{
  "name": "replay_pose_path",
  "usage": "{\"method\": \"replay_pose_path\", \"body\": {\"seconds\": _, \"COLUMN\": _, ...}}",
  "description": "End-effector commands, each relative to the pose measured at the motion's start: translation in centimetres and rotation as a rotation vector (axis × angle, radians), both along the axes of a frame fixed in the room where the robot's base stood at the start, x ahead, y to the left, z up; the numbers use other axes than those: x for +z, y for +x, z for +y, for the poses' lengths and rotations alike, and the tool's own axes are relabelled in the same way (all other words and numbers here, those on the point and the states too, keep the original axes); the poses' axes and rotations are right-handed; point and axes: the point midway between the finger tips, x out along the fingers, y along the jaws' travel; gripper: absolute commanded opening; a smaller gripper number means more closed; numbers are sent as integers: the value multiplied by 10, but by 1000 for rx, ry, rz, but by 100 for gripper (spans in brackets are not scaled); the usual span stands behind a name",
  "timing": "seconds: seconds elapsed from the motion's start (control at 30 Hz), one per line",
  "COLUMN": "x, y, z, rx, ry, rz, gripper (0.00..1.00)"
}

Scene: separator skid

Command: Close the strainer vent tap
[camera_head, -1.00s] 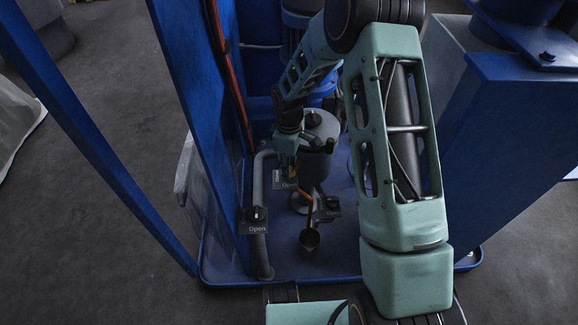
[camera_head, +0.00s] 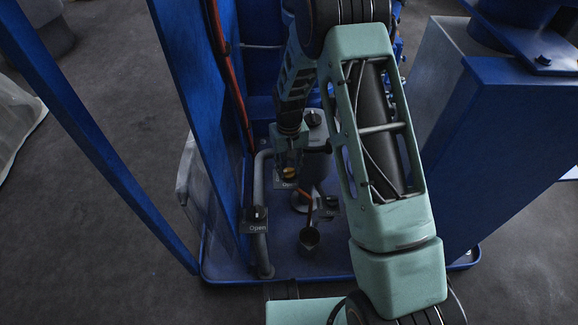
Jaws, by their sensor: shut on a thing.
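My gripper (camera_head: 289,172) points down in front of the grey strainer pot (camera_head: 316,160). It is shut on a small tap with a yellowish knob (camera_head: 290,174), which shows between the fingers. The fingers hide much of the tap, so its exact handle angle cannot be told. A dark label plate (camera_head: 283,185) sits just below the tap, partly covered and hard to read now.
A black knob (camera_head: 257,213) with an "Open" plate (camera_head: 256,228) sits on the grey pipe at left. Another plate (camera_head: 328,211) is partly hidden by my arm. A small dark cup (camera_head: 309,239) stands on the blue skid floor. A blue post (camera_head: 189,110) rises at left.

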Motion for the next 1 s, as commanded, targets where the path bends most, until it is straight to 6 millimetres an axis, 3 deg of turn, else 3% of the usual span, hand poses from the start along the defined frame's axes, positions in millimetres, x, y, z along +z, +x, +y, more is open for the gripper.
{"method": "replay_pose_path", "body": {"seconds": 0.4, "x": 1, "y": 0, "z": 0, "rx": -238, "ry": 0, "rz": -1, "gripper": 6}}
{"method": "replay_pose_path", "body": {"seconds": 1.0, "x": 0, "y": 0, "z": 0, "rx": -292, "ry": 1, "rz": -1, "gripper": 6}}
